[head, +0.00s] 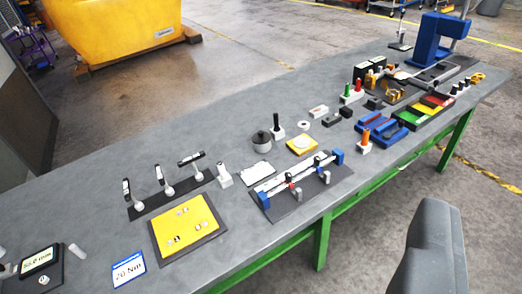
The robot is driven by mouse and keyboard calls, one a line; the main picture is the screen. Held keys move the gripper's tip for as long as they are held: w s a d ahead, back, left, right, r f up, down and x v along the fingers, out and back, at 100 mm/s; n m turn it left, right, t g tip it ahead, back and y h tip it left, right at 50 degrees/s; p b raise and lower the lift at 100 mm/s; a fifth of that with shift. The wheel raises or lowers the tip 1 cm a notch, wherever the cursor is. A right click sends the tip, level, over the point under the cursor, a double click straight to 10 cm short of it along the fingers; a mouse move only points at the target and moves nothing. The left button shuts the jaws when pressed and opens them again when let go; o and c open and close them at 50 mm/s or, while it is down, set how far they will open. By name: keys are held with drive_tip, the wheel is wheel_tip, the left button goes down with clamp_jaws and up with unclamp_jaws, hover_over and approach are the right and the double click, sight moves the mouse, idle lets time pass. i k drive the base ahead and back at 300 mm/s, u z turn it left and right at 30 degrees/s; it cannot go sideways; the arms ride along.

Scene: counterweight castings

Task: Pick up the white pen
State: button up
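A small upright white or pale grey pen-like piece (222,168) stands in a white block (225,181) near the middle of the grey workbench (100,172). It is small in the picture, so I cannot be sure that it is the white pen. A short white cylinder (77,250) lies at the lower left, beside a dark plate with a display. I cannot make out my gripper in this view, and nothing is seen touching either white piece.
A black-handled tool row (150,207) and yellow board (184,226) lie left of the block; a blue-ended fixture (265,200) lies right. Coloured upright pieces and a blue machine (432,42) stand farther back. A grey rounded form (432,250) fills the lower right.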

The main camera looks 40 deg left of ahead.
sight(221, 169)
drive_tip(key=u, duration=0.3)
drive_tip(key=i, duration=1.2)
drive_tip(key=u, duration=0.85)
drive_tip(key=i, duration=0.3)
drive_tip(key=u, duration=0.3)
